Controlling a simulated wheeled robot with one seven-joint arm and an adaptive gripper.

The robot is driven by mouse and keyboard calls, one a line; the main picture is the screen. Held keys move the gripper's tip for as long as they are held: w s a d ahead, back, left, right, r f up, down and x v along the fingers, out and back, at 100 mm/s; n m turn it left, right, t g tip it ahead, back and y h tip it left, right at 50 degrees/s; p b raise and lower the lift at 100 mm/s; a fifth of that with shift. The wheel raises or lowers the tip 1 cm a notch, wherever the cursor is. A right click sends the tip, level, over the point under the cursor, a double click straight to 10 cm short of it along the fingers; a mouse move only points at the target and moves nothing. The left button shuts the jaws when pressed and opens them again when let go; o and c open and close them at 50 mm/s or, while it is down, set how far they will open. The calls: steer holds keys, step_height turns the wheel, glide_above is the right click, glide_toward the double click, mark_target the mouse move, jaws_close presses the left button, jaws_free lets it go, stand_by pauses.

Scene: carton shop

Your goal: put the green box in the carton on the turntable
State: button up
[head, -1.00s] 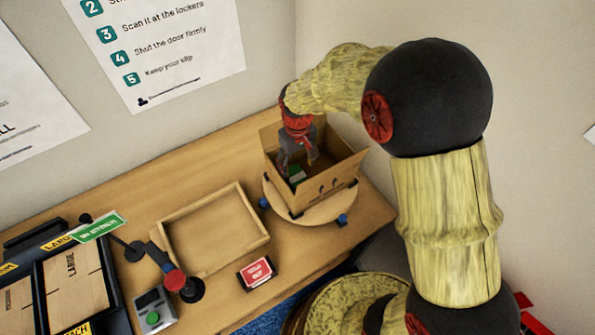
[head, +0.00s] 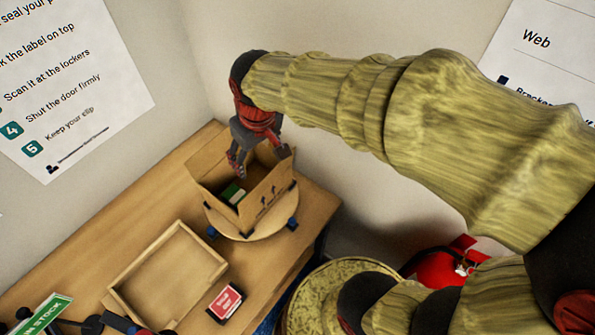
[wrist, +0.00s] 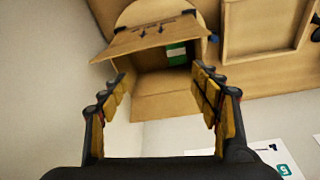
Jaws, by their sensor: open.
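The green box (head: 233,192), green with a white band, lies inside the open carton (head: 264,194). It also shows in the wrist view (wrist: 176,54), against the inside of the carton. The carton stands on the round wooden turntable (head: 245,233) with its flaps up. My gripper (head: 237,168) is above the carton's back edge in the head view.
An empty wooden tray (head: 168,270) lies left of the turntable. A red-and-white card box (head: 226,301) lies in front of it. Blue knobs (head: 292,223) stick out at the turntable's edge. Walls close off the back and right. A red object (head: 440,268) is at the lower right.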

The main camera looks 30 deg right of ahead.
steer(key=s+d+r+m+t, duration=0.1)
steer(key=s+d+r, duration=0.1)
steer(key=s, duration=0.4)
steer(key=s+d+r+m+t, duration=0.1)
steer(key=s+d+r, duration=0.1)
steer(key=s+r, duration=0.2)
steer(key=s, duration=0.2)
steer(key=shift+s+t, duration=0.4)
